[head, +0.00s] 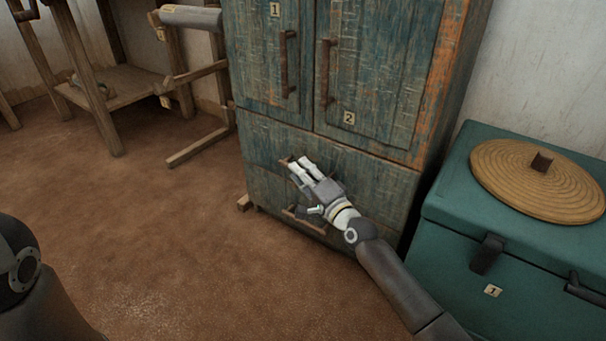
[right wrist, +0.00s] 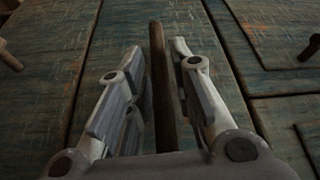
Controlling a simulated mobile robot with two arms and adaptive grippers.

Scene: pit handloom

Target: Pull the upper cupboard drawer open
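The blue-green worn wooden cupboard (head: 400,75) stands in the middle of the head view. Its upper drawer (head: 262,143) lies below the two doors and looks closed. My right gripper (head: 294,164) is at this drawer's front and covers most of its handle. In the right wrist view the rusty handle bar (right wrist: 161,85) runs between the two fingers of my right gripper (right wrist: 158,55). The fingers are apart, with a visible gap to the bar on the left side; contact on the right is unclear. My left gripper is out of view.
A lower drawer handle (head: 303,221) shows beneath my right gripper. A teal chest (head: 450,250) with a round woven lid (head: 510,178) on it stands close at the right. A wooden loom frame (head: 85,70) is at the left. The brown floor (head: 150,235) in front is clear.

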